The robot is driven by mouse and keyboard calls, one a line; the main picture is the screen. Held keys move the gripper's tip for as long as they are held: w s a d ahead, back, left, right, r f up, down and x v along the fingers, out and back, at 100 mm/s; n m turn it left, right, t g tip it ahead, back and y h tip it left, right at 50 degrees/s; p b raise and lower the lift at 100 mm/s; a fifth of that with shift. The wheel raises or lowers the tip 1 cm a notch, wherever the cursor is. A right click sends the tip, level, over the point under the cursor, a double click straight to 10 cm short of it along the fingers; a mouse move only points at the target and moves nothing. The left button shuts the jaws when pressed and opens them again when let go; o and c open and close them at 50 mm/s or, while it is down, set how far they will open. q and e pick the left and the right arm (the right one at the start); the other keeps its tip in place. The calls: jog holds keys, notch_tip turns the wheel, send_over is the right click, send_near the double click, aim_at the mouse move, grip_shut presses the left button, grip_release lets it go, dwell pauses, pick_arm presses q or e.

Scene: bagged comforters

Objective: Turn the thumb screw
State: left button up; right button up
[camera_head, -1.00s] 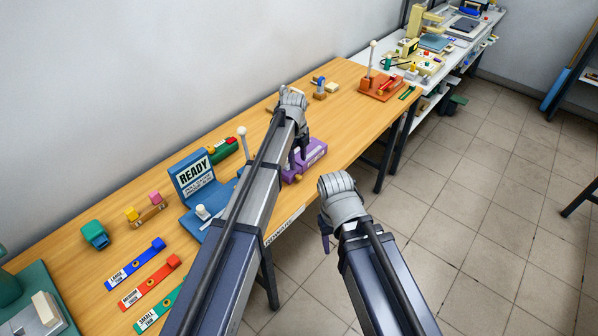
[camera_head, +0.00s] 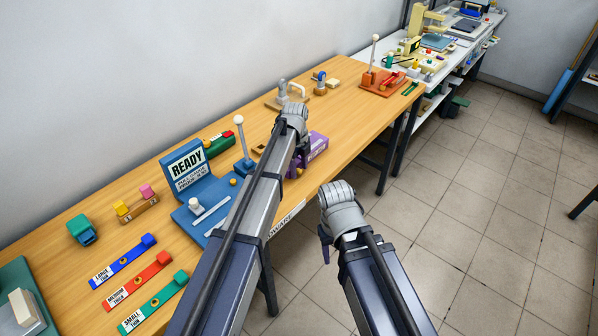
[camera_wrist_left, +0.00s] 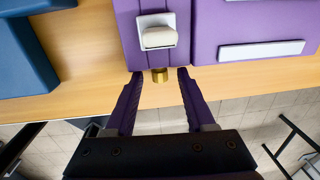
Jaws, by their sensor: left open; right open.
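A purple block fixture (camera_head: 316,146) sits at the bench's front edge. In the left wrist view its purple body (camera_wrist_left: 210,40) carries a white square piece and a white label strip. A small brass knob (camera_wrist_left: 159,75), which looks like the thumb screw, sticks out of its front face. My left gripper (camera_wrist_left: 159,73) is open, its purple fingertips on either side of the knob with gaps; I see no contact. In the head view my left gripper (camera_head: 299,165) is partly hidden by its arm. My right gripper (camera_head: 324,245) is open, low over the floor beside the bench.
A blue READY stand (camera_head: 188,165) with a white-knobbed lever is left of the purple fixture. Blue, red and green labelled strips (camera_head: 140,276) lie at front left. An orange fixture (camera_head: 383,82) stands farther right. The floor (camera_head: 450,200) right of the bench is clear.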

pick_arm(q)
grip_shut()
dwell(0.4)
